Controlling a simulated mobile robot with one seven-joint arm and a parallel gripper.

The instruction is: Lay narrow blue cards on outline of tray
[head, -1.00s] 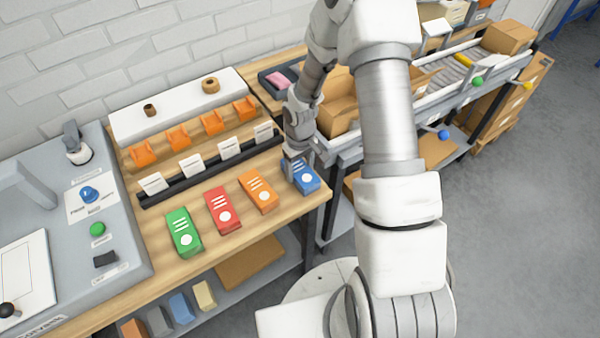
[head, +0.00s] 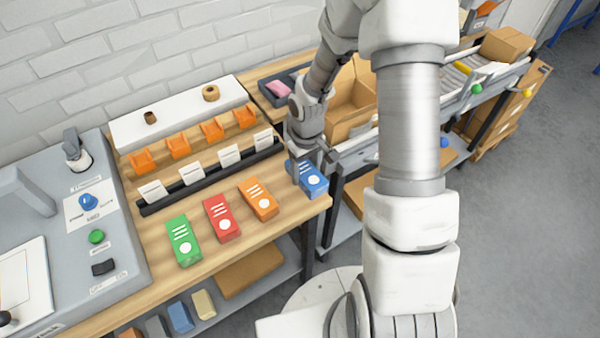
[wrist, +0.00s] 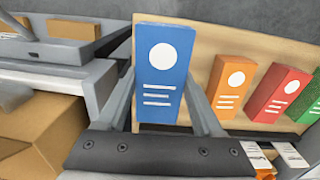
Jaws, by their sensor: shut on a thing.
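The narrow blue card stack (head: 312,184), with a white dot and white lines on top, is at the right front corner of the wooden table. My gripper (head: 309,167) is shut on it, one finger on each long side. In the wrist view the blue card stack (wrist: 166,60) stands between the two fingers. I cannot tell whether it touches the table. Orange (head: 262,205), red (head: 222,228) and green (head: 181,233) stacks of the same shape stand in a row to its left. A dark tray (head: 265,96) with a pink thing inside is behind my arm. I cannot make out a tray outline.
Small white cards stand in a black rail (head: 205,187) behind the stacks, with orange holders (head: 212,131) beyond. A grey machine bench (head: 60,180) is at left. An open cardboard box (head: 350,95) and a conveyor are at right.

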